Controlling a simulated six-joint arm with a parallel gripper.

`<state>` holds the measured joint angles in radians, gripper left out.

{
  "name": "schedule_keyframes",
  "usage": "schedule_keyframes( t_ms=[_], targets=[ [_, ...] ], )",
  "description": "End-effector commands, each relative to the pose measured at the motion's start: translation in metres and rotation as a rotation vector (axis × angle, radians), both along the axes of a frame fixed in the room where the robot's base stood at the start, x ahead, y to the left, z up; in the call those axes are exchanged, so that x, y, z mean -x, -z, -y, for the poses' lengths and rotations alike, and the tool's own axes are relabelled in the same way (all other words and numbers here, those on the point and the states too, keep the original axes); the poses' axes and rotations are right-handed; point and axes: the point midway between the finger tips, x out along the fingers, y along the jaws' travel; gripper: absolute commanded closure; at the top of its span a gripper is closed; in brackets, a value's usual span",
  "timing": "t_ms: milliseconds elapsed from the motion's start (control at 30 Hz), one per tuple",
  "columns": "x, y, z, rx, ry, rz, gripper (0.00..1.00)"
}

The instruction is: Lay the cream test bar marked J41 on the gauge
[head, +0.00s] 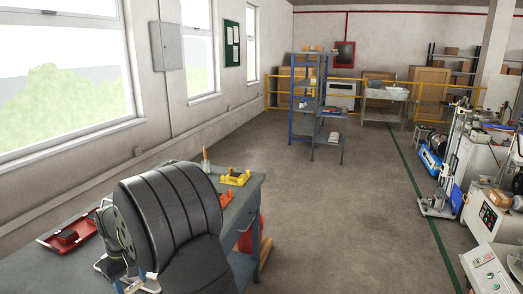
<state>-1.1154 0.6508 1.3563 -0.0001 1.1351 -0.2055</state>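I cannot make out a cream test bar or the marking J41 in the head view. I cannot tell which thing is the gauge. A yellow fixture (236,178) with a dark piece on it sits at the far end of the grey workbench (247,191). An orange-red piece (227,200) is nearer, partly hidden by my dark arm. My gripper (140,284) seems to be the grey metal part at the bottom edge, left of the arm's black ribbed body. Its fingers are cut off or hidden, so its opening does not show. A small pale spot there is too unclear to name.
A red tray (53,244) with a dark red block (67,237) lies on the bench's left side, by the window wall. An orange pointed object (206,160) stands at the bench's back edge. A blue shelf rack (306,98) stands beyond open floor; machines (487,217) line the right.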

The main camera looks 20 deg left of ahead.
Motion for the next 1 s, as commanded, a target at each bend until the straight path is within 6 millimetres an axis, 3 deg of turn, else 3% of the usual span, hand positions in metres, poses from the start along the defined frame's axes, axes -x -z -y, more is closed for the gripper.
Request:
schedule_keyframes(
  t_ms=[33, 200, 500, 700, 1000],
  targets=[
    [-0.022, 0.008, 0.014, 0.002, 0.051, -0.001, 0.69],
    [-0.082, 0.030, 0.061, 0.002, 0.209, -0.001, 0.69],
    [-0.167, 0.069, 0.162, 0.002, 0.485, -0.001, 0.69],
    [-0.207, 0.093, 0.238, 0.002, 0.669, -0.001, 0.69],
    [-0.239, 0.127, 0.360, 0.002, 0.946, -0.002, 0.69]
  ],
)
